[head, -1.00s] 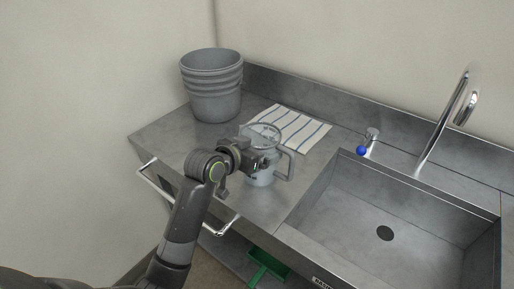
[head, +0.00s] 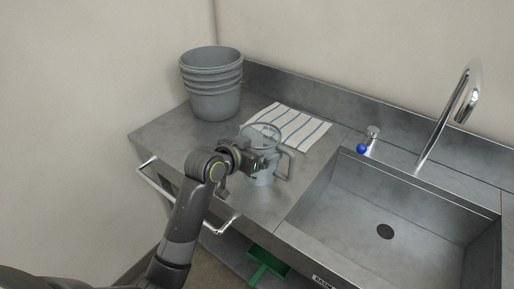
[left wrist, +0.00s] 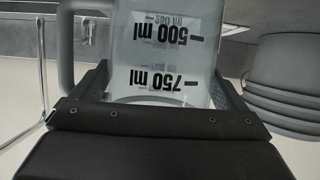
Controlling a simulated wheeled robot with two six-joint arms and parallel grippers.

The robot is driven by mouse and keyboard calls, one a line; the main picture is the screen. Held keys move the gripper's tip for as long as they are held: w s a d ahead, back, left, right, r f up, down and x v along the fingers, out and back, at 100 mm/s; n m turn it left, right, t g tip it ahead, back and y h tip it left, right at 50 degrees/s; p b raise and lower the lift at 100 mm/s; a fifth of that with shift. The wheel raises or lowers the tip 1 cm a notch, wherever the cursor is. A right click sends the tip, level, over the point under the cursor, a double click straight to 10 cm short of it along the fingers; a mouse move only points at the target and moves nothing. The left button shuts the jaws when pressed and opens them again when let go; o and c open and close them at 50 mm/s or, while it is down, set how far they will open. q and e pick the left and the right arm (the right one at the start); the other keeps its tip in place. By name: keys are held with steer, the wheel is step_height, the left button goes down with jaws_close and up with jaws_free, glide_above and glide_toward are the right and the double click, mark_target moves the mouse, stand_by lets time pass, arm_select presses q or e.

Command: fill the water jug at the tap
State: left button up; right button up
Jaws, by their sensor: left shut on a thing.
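The clear water jug (head: 262,137) stands upright on the steel counter, left of the sink, with its handle to the right. My left gripper (head: 262,163) is shut on the side of the jug. In the left wrist view the jug (left wrist: 170,45) fills the space between the fingers, with 500 ml and 750 ml marks upside down. I see no water in it. The tap (head: 450,115) is a curved chrome spout over the sink (head: 385,195). A small valve with a blue knob (head: 362,149) stands behind the sink's left corner. My right gripper is not in view.
A stack of grey buckets (head: 211,85) stands at the back left of the counter; it also shows in the left wrist view (left wrist: 290,80). A striped cloth (head: 290,126) lies behind the jug. A chrome rail (head: 150,180) runs along the front edge. A green item (head: 268,264) is below the counter.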

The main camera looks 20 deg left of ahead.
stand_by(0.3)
arm_select(q)
steer(key=o, duration=0.9)
steer(key=shift+o, duration=0.2)
